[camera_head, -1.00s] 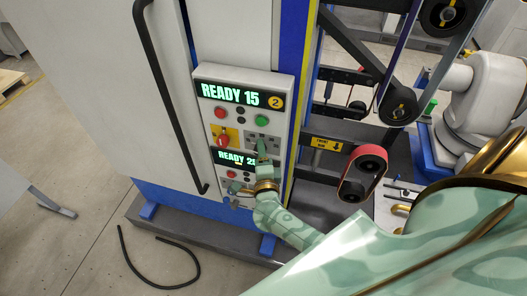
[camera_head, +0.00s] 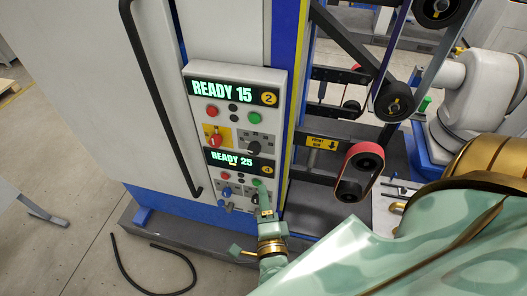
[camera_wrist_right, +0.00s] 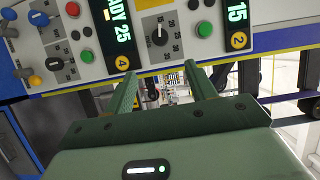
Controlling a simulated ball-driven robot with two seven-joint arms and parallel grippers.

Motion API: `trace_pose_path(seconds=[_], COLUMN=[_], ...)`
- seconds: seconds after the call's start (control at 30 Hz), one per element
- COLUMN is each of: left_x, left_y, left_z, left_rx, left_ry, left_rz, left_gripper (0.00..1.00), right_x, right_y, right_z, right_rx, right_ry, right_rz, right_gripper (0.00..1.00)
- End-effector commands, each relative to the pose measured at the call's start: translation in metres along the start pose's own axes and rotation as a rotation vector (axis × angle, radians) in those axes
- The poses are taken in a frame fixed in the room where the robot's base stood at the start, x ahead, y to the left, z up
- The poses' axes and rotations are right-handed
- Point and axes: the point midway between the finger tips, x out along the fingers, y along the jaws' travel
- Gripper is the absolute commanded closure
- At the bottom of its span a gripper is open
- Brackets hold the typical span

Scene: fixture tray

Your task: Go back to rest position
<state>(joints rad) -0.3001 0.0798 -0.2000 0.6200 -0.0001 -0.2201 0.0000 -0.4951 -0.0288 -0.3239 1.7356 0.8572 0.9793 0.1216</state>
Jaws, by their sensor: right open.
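My right gripper (camera_head: 259,193) is in front of the lower part of the control panel (camera_head: 278,118), low and right of the lower display. In the right wrist view its two green fingers (camera_wrist_right: 162,82) are spread apart with nothing between them. The upper display (camera_head: 236,93) reads READY 15 with a yellow 2, and the lower display (camera_head: 238,162) reads READY 25 with a yellow 4. The gripper partly hides the lower controls in the head view. My left gripper is not in view.
The panel is on a white cabinet with a long black handle (camera_head: 158,95). A red belt roller (camera_head: 361,172) and dark frame stand to the right. A white robot arm (camera_head: 470,90) is at the far right. A black cable (camera_head: 152,289) lies on the floor.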

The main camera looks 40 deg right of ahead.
Motion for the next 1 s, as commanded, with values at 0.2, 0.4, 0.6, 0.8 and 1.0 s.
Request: trace_pose_path(seconds=[0.2,0.4,0.6,0.8,1.0], left_x=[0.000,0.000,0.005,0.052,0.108], left_y=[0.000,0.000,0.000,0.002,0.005], left_z=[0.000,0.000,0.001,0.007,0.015], left_rx=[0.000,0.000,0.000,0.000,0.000], left_ry=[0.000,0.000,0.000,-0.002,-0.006], left_rz=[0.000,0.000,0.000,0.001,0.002], left_gripper=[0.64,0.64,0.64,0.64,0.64], right_x=[0.000,0.000,-0.032,-0.100,-0.175], right_y=[0.000,0.001,0.076,0.254,0.415], right_z=[0.000,0.004,0.054,0.054,-0.008], right_rx=[0.000,-0.021,-0.466,-0.993,-1.397], right_ry=[0.000,-0.023,-0.390,-0.831,-1.228], right_rz=[0.000,0.002,0.050,0.181,0.346], right_gripper=[0.44,0.44,0.44,0.44,0.44])
